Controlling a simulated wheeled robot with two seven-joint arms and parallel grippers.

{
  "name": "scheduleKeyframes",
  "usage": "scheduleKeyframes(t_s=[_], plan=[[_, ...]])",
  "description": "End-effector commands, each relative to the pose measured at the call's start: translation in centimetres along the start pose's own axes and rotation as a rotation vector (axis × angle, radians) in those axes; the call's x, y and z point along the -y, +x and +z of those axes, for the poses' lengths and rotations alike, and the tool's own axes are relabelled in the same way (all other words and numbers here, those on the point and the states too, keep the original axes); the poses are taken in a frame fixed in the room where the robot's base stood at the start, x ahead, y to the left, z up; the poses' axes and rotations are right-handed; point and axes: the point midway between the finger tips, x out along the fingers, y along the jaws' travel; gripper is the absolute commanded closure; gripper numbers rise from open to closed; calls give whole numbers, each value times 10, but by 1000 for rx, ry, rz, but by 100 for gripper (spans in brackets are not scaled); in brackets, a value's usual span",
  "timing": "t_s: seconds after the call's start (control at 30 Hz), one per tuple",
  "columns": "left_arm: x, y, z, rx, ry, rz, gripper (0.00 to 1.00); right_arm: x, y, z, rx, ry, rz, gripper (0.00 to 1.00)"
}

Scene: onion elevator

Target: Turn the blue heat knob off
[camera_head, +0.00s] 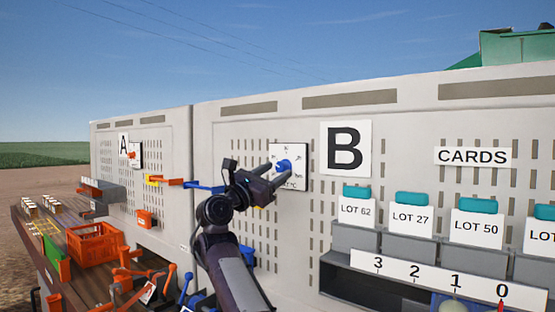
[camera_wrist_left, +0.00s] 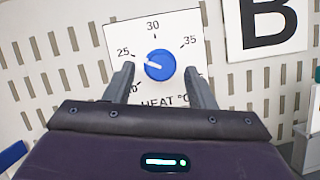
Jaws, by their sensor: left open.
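The blue heat knob (camera_head: 284,165) sits on a white dial plate marked HEAT °C, on the pale panel left of the big B sign. In the left wrist view the knob (camera_wrist_left: 159,66) is round, with a white pointer mark aimed left and slightly up, near the 25 mark. My left gripper (camera_head: 273,170) is in front of the dial. In the left wrist view its open fingers (camera_wrist_left: 158,72) stand either side of the knob with gaps showing; I cannot tell their depth from it. The lower-left number is partly hidden by a finger. My right gripper is not in view.
The B sign (camera_head: 346,148) is right of the dial. Grey card holders with teal-topped lot cards (camera_head: 411,216) are further right. An orange knob (camera_head: 133,155) by sign A is at far left. Blue and orange levers (camera_head: 205,186) stick out left of my gripper.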

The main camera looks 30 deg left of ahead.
Motion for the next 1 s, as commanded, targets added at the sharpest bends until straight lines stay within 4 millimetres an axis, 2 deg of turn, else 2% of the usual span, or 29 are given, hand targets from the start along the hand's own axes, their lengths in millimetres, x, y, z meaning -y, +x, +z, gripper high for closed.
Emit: scheduleKeyframes(t_s=[0.03, 0.1, 0.47, 0.8, 1.0], plan=[[-1, 7, 4, -1, 0, -2, 50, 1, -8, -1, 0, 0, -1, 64], [0, 12, 2, -1, 1, -1, 50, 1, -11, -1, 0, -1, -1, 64], [0, 15, -1, -1, 2, 1, 50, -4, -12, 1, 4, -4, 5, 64], [0, 15, 0, -1, 2, 1, 93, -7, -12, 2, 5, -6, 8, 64], [0, 15, -1, 0, 12, -3, 95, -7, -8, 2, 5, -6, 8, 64]])
